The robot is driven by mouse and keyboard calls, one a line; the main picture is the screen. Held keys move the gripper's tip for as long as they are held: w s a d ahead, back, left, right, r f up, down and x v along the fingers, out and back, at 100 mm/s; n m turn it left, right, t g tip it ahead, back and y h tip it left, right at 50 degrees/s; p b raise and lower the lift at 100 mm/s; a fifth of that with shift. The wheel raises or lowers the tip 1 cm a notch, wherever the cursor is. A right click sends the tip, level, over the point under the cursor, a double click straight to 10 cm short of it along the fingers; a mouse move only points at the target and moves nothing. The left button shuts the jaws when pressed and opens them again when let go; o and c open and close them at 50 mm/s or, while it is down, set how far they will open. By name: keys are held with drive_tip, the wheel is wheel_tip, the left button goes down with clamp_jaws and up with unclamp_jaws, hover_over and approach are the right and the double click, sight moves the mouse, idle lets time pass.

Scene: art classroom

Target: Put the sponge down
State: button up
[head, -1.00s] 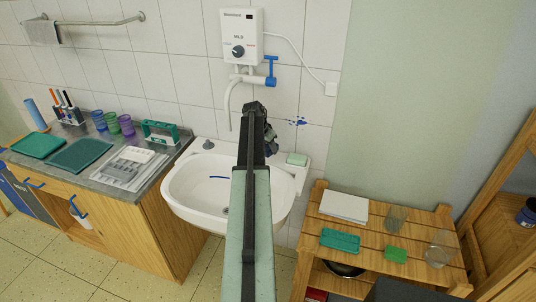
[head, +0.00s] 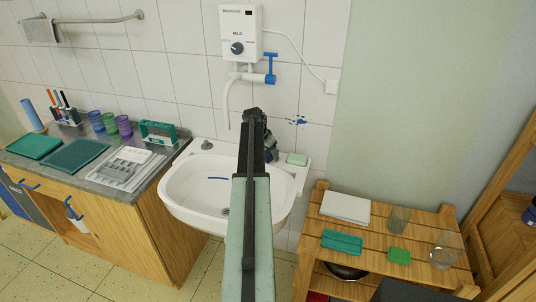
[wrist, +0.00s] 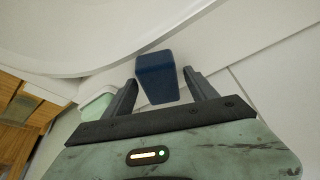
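A dark blue block, which I take for the sponge (wrist: 157,78), sits between the two fingers of my gripper (wrist: 160,84) in the wrist view.
A pale green bar (head: 297,159) lies on the sink's right back ledge, close to my gripper. A wooden slatted rack (head: 375,237) at right holds a white stack, glasses and green items. The counter (head: 92,180) at left holds trays and cups. The water heater (head: 240,34) hangs above.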

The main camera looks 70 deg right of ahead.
drive_tip(key=shift+r, duration=0.1)
drive_tip(key=shift+r+p, duration=0.35)
drive_tip(key=shift+p, duration=0.1)
drive_tip(key=p+v, duration=1)
drive_tip(key=v, duration=0.1)
drive_tip(key=shift+a+r, duration=0.15)
drive_tip(key=shift+a, duration=0.05)
drive_tip(key=shift+w, duration=0.1)
